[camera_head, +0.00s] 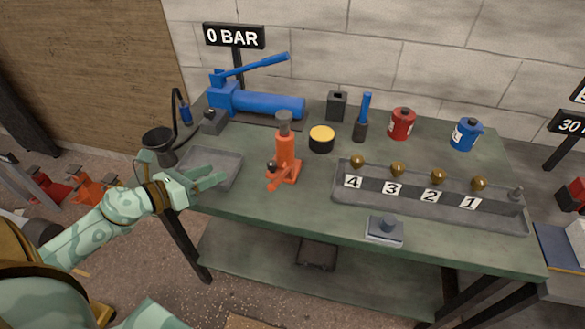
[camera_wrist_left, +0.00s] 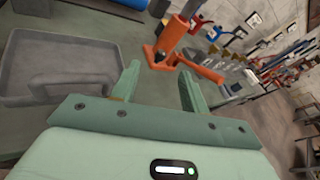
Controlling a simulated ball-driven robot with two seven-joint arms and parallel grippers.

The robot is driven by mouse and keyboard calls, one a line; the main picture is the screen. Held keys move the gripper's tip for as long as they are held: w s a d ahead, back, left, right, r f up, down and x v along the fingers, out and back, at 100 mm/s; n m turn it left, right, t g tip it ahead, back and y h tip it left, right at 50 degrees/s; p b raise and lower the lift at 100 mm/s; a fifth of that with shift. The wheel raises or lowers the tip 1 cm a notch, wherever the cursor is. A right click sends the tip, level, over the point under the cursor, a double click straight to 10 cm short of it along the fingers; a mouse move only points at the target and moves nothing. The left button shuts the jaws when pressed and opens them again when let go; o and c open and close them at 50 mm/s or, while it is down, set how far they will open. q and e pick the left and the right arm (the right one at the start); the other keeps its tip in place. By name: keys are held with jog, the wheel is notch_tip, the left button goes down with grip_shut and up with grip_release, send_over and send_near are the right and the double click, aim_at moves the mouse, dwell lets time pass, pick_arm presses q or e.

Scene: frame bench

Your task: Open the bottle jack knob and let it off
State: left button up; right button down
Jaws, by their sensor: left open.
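The orange bottle jack (camera_head: 286,153) stands upright on the green bench, with a grey ram top and a dark round knob (camera_head: 271,167) low on its left side. It also shows in the left wrist view (camera_wrist_left: 172,36), beyond my fingertips, with an orange bar or socket reaching to the right from its base. My left gripper (camera_head: 217,178) is open and empty, over the front edge of the grey tray, to the left of the jack and apart from it. In the left wrist view its two fingers (camera_wrist_left: 160,85) are spread. My right gripper is not in view.
The grey tray (camera_head: 236,157) lies left of the jack. A blue hand pump (camera_head: 262,103) and a yellow-topped tin (camera_head: 321,139) stand behind it. A numbered rack (camera_head: 400,205) with brass knobs fills the right. Bare bench lies between jack and rack.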

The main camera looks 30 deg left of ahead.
pick_arm(q)
jog(key=m, duration=0.2)
jog(key=m+g+h+b, duration=0.1)
jog(key=m+g+b, duration=0.2)
jog(key=b, duration=0.1)
send_near(272, 167)
jog(key=x, duration=0.5)
jog(key=a+x, duration=0.1)
jog(key=x, duration=0.2)
jog(key=shift+w+f, duration=0.15)
jog(key=shift+f, duration=0.05)
jog(key=shift+a, duration=0.1)
